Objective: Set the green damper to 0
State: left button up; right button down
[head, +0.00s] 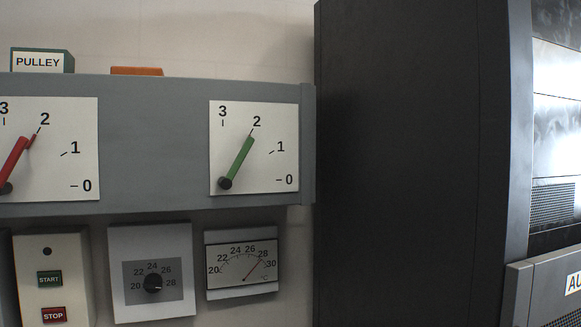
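The green damper lever (238,161) is on a white dial plate (229,122) on the grey panel, right of the picture's middle left. It turns on a black pivot (226,183) at the plate's lower left. The lever points up and to the right, at the mark 2. The plate's marks read 3, 2, 1 and 0, with 0 (288,180) at the lower right, level with the pivot. Neither of my grippers is in the head view.
A red lever (14,160) on a similar dial points near 2 at the left. Below are a START/STOP box (75,261), a thermostat knob (153,283) and a thermometer (243,265). A tall dark cabinet (410,160) stands right of the panel.

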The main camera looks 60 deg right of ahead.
aim_at(225, 183)
jog(key=j+z, duration=0.1)
jog(key=z, duration=0.85)
jog(key=k+j+z, duration=0.1)
jog(key=z, duration=0.85)
jog(key=k, duration=0.05)
